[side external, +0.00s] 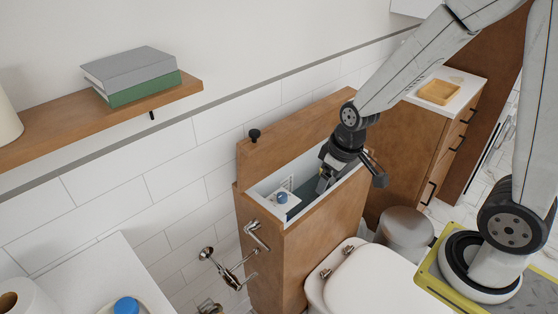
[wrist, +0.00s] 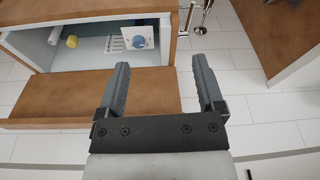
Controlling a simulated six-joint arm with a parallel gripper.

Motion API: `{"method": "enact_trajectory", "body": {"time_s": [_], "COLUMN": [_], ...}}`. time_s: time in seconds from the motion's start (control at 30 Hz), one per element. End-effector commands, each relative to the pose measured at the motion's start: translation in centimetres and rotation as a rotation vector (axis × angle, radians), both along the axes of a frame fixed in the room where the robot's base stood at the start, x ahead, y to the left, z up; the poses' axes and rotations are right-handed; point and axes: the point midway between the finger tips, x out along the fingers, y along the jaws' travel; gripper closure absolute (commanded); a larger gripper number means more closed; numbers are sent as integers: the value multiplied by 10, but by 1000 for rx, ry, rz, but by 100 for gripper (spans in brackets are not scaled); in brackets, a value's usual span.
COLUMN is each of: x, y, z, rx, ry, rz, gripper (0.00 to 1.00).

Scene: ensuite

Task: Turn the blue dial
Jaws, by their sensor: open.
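The blue dial (side external: 282,197) is a small round knob on a white plate inside the open top of a narrow wooden cabinet (side external: 280,255). In the wrist view the dial (wrist: 139,42) shows on its white plate (wrist: 124,36), beside a slotted patch. My gripper (side external: 326,182) is at the cabinet's opening, to the right of the dial and apart from it. In the wrist view my gripper (wrist: 160,64) has its two fingers spread with nothing between them. The dial lies beyond the fingertips, a little left of centre.
A yellow knob-like piece (wrist: 72,41) sits inside the cabinet. The cabinet's raised back panel (side external: 298,125) and rims bound the opening. A metal wall fitting (side external: 228,268) is at the left, the toilet (side external: 375,285) in front. Another blue round object (side external: 126,306) sits at lower left.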

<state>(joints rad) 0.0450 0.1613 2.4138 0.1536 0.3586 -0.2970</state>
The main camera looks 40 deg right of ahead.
Motion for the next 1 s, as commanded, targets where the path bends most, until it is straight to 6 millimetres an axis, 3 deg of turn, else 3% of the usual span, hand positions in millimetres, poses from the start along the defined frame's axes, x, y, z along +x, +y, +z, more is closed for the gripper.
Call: {"method": "enact_trajectory", "body": {"time_s": [0.27, 0.6, 1.0], "x": [57, 118, 167], "y": [-14, -37, -70], "z": [-29, -80, -145], "rx": [31, 60, 58], "ry": [-3, -53, -149], "rz": [147, 332, 515], "gripper": [13, 13, 13]}}
